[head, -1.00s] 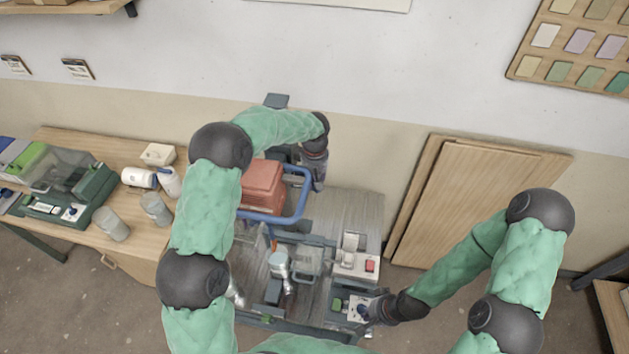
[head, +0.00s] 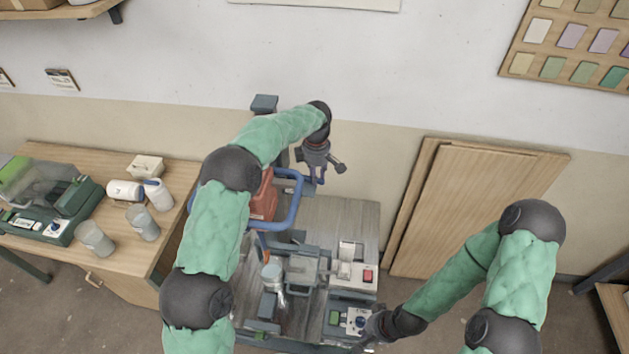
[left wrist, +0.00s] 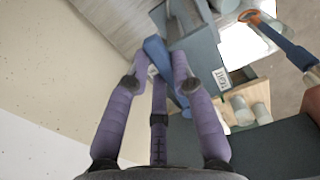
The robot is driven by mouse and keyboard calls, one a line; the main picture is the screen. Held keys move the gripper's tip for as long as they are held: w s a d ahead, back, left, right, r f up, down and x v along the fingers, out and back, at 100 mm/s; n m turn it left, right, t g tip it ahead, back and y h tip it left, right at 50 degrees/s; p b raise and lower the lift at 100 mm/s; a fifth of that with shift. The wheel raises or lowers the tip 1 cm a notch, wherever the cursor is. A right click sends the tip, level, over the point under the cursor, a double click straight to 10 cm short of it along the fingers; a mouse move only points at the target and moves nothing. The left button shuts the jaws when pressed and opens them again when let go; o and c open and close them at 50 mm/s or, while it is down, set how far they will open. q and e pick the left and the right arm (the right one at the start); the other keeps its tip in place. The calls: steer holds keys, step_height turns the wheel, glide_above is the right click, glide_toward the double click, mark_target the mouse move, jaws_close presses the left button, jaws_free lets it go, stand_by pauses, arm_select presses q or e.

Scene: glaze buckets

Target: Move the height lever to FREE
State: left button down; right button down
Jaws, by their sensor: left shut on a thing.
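My left gripper (head: 320,176) is at the back of the cart, beside the blue tube frame (head: 297,195) and the red-orange block (head: 264,200). In the left wrist view its purple fingers (left wrist: 158,82) are shut around a blue bar, which I take to be the height lever (left wrist: 160,54). The lever runs beside a grey-blue post or housing (left wrist: 196,45). A small white label (left wrist: 221,78) is on that housing; I cannot read it surely. My right gripper (head: 372,328) is low at the cart's front right, by a box with a blue knob; its fingers are unclear.
The cart top (head: 345,215) holds a metal cylinder (head: 272,278) and a white unit with a red switch (head: 355,275). A wooden side table (head: 110,165) with cups and bottles stands at left. Wooden boards (head: 470,205) lean on the wall at right.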

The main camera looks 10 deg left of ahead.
arm_select(q)
steer(key=shift+w+n, duration=0.5)
steer(key=shift+n, duration=0.2)
steer(key=shift+a, duration=0.1)
steer(key=c, duration=1)
jaws_free()
steer(key=shift+c, duration=0.2)
steer(key=shift+r, duration=0.1)
step_height(320, 180, up, 12)
